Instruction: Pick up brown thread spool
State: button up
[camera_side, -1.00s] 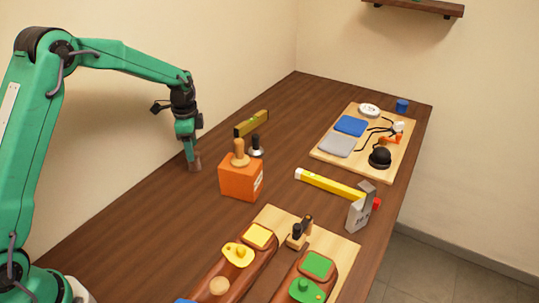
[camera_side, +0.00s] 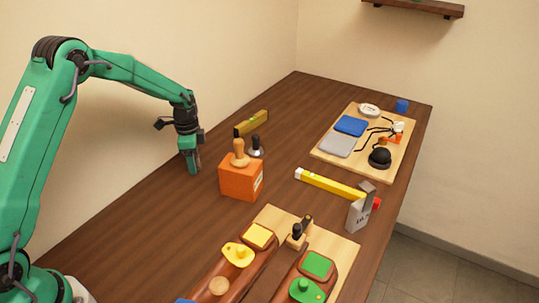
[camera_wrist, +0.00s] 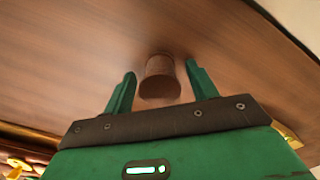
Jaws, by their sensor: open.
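The brown thread spool (camera_wrist: 160,78) stands on the table between the two fingertips of my gripper (camera_wrist: 160,82) in the wrist view. The fingers are apart, with a gap showing on each side of the spool. In the side view my gripper (camera_side: 192,168) is low over the table, left of the orange block, and the spool is hidden behind the fingers.
An orange block (camera_side: 240,180) with a wooden-handled tool on top stands right of my gripper. Behind it are a dark-knobbed tool (camera_side: 256,148) and a yellow level (camera_side: 252,124). The table left of my gripper is clear.

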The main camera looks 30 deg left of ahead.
jog(key=c, duration=1)
jog(key=shift+r, duration=0.1)
jog(key=shift+r, duration=4.95)
